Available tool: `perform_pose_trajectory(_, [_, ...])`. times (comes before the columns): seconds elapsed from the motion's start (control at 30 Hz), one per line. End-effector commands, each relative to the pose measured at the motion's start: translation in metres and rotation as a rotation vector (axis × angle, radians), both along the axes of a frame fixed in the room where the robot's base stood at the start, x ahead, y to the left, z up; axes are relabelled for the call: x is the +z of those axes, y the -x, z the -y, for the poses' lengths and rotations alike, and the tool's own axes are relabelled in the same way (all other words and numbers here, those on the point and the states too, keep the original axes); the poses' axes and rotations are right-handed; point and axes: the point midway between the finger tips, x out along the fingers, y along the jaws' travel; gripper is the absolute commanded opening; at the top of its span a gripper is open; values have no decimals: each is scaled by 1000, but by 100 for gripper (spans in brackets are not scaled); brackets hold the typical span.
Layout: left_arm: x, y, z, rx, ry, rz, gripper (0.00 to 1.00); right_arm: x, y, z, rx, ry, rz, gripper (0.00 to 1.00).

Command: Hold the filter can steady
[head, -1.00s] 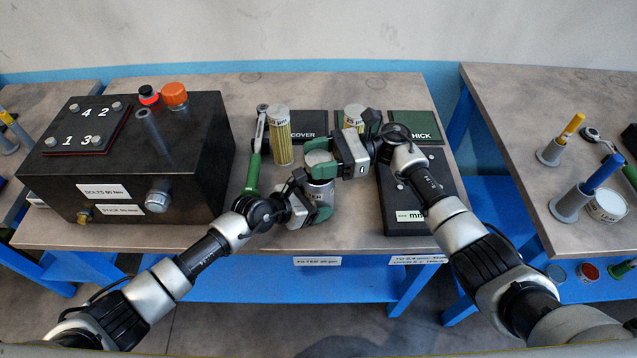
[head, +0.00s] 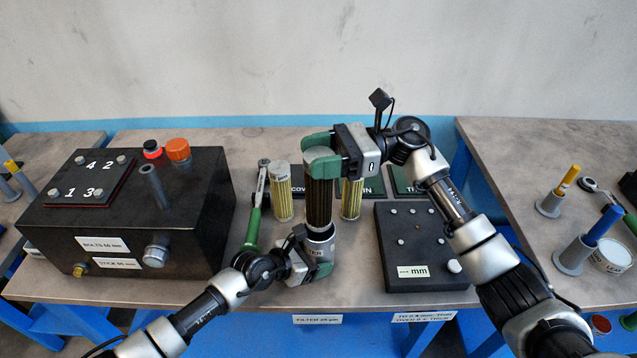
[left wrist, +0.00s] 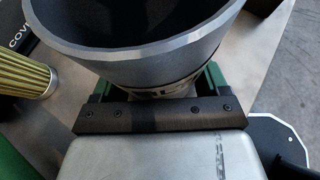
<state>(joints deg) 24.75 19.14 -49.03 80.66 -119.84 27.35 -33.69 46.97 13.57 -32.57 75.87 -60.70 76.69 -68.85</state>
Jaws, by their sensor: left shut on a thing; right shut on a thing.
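The filter can (head: 320,247), a grey open-topped cylinder with dark lettering, stands upright near the front edge of the bench. My left gripper (head: 308,264) is shut on it low down from the front left. In the left wrist view the can's wide rim (left wrist: 150,66) fills the top, its inside dark, with green fingers at both sides. My right gripper (head: 321,153) is shut on the top of a dark brown filter cartridge (head: 319,203), held upright directly above the can. I cannot tell whether the cartridge's lower end is still inside the rim.
A black box (head: 196,215) with bolts and caps stands left. A black plate (head: 420,250) with small studs lies right.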

Motion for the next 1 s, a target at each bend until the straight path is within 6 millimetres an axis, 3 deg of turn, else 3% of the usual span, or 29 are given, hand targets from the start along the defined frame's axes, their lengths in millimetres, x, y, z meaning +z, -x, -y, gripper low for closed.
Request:
perform_pose_trajectory(0.2, [0, 0, 0, 0, 0, 0, 19, 26, 0, 0, 0, 0, 1, 10])
perform_pose_trajectory(0.53, [0, 0, 0, 0, -1, -1, 19, 29, 0, 0, 0, -1, 0, 10])
perform_pose_trajectory(0.57, [0, 0, 0, 0, -1, -1, 80, 29, 0, 0, 0, -1, 0, 10])
perform_pose_trajectory(0.6, [0, 0, 0, 0, -1, -1, 86, 29, 0, 0, 0, 0, 0, 10])
perform_pose_trajectory(0.7, [0, 0, 0, 0, -1, -1, 100, 29, 0, 0, 0, -1, 0, 10])
perform_pose_trajectory(1.0, [1, 2, -4, 1, -1, 0, 100, 29, 0, 0, 0, -1, 0, 10])
